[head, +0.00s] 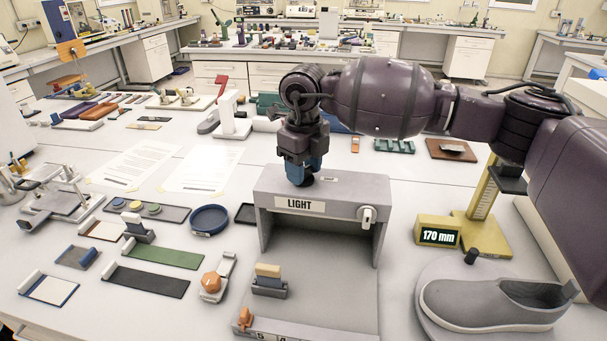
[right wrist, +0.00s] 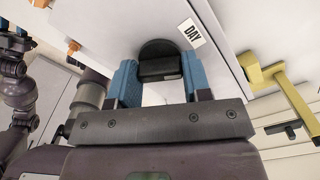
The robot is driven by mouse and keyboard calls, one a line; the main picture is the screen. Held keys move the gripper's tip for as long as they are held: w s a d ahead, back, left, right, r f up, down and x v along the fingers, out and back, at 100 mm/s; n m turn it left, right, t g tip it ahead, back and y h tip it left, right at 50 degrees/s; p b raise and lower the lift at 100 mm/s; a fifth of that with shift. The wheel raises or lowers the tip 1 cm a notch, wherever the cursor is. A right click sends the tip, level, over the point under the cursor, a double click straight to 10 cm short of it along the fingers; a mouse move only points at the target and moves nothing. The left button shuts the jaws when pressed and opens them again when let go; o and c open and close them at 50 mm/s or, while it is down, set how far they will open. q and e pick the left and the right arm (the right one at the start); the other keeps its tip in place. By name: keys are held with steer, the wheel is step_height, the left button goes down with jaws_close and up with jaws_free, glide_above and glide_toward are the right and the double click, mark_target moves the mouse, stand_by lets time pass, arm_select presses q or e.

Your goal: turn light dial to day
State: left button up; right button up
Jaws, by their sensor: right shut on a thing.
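The grey light booth (head: 330,187) stands on the table with a LIGHT label (head: 299,205) on its front. My right gripper (head: 304,172) reaches down onto the top of the booth. In the right wrist view, my right gripper (right wrist: 158,80) has its blue fingers on both sides of a black round dial (right wrist: 160,50) and is shut on it. A DAY label (right wrist: 192,33) is on the surface beside the dial. Which way the dial points is hard to tell.
A white knob (head: 367,215) is on the booth's front right. A yellow gauge reading 170 mm (head: 438,236) and a grey shoe (head: 490,303) are to the right. A blue round dish (head: 209,220) and several small testing pieces lie to the left.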

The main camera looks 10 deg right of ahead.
steer(key=n+b, duration=0.2)
steer(key=n, duration=0.3)
arm_select(q)
steer(key=f, duration=0.3)
steer(key=shift+s+f, duration=0.3)
arm_select(e)
steer(key=shift+n, duration=0.4)
arm_select(q)
steer(key=shift+s+f+b, duration=0.15)
steer(key=shift+b, duration=0.15)
arm_select(e)
steer(key=o, duration=0.9)
steer(key=shift+r, duration=0.1)
